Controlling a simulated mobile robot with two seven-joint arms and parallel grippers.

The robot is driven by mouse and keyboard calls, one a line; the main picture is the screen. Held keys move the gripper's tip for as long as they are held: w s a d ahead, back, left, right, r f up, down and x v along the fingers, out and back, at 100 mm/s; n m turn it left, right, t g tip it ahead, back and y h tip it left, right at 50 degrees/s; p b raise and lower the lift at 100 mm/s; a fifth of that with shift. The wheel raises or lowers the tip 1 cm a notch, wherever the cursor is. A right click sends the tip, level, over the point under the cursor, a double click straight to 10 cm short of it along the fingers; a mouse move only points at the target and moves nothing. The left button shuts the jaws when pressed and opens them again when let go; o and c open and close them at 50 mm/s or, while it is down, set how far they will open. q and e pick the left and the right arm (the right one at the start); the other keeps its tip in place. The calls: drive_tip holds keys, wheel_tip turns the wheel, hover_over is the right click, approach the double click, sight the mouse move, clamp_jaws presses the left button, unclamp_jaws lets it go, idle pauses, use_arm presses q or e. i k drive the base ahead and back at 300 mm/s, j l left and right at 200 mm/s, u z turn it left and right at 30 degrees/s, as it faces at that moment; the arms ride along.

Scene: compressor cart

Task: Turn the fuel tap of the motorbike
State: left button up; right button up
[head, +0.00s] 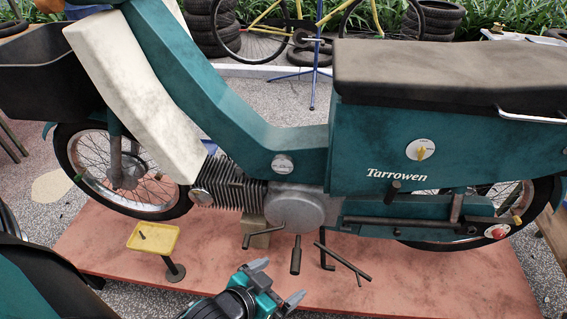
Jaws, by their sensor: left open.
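The teal motorbike (305,150) stands side-on across the head view, with a dark seat on the right. On its side panel, above the name "Tarrowen", is a round pale dial with a small yellow lever, which looks like the fuel tap (421,150). The lever points roughly up and down. My left gripper (278,281) is at the bottom middle, in front of the bike and well below and left of the tap. Its two grey fingers are spread, with nothing visible between them. It does not touch the bike. My right gripper does not show.
A kick lever and pedals (296,254) stick out low on the bike. A yellow tray (153,238) on a short stand holds a small dark item. The bike stands on a reddish platform (440,285). A bicycle and tyres (438,18) are behind. The space before the side panel looks clear.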

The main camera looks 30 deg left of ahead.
sight(282, 168)
drive_tip(key=j+u, duration=0.25)
drive_tip(key=j, duration=0.2)
drive_tip(key=j+u, duration=0.2)
drive_tip(key=j, duration=0.25)
drive_tip(key=i+j+u, duration=0.25)
drive_tip(key=j, duration=0.15)
drive_tip(key=k, duration=0.1)
